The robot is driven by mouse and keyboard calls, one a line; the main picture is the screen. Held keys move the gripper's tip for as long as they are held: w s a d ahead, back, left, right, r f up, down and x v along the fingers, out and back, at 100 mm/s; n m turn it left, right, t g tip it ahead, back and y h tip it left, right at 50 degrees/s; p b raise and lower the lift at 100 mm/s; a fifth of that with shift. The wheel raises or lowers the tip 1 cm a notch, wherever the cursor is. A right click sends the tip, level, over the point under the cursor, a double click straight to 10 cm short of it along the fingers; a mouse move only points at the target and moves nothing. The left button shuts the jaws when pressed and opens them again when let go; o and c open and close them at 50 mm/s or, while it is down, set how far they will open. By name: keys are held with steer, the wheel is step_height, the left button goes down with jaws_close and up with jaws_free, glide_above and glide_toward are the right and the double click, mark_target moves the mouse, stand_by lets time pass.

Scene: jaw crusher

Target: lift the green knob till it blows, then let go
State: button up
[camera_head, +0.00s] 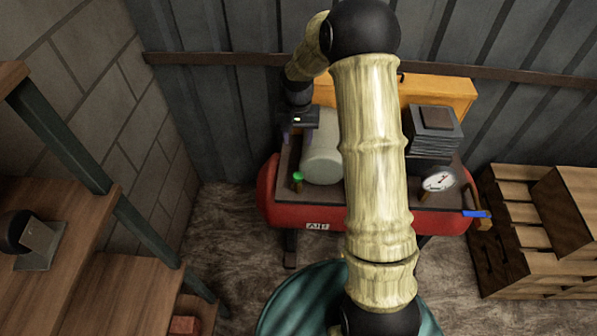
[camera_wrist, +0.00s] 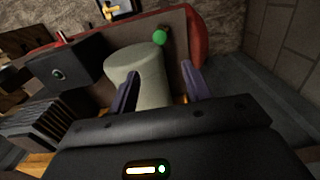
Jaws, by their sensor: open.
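The green knob (camera_head: 298,177) stands at the left front of the red air compressor's top plate, beside a pale motor cylinder (camera_head: 322,160). In the wrist view the green knob (camera_wrist: 159,38) shows beyond the fingertips, near the plate's edge by the red tank (camera_wrist: 195,35). My gripper (camera_head: 299,132) is above and behind the knob in the head view. In the wrist view my gripper (camera_wrist: 160,70) has its two purple fingers wide apart, with the pale cylinder (camera_wrist: 136,66) seen behind them. Nothing is held, and the fingers are apart from the knob.
A pressure gauge (camera_head: 438,181), a blue-handled valve (camera_head: 475,213) and a dark finned block (camera_head: 434,132) are on the compressor's right. Wooden crates (camera_head: 520,235) stand at the right. Wooden shelves (camera_head: 112,290) stand at the left. Bare floor lies between shelves and compressor.

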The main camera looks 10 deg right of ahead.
mark_target(298, 174)
step_height(298, 174, down, 17)
steer(key=shift+r+p, duration=0.1)
steer(key=shift+p, duration=0.9)
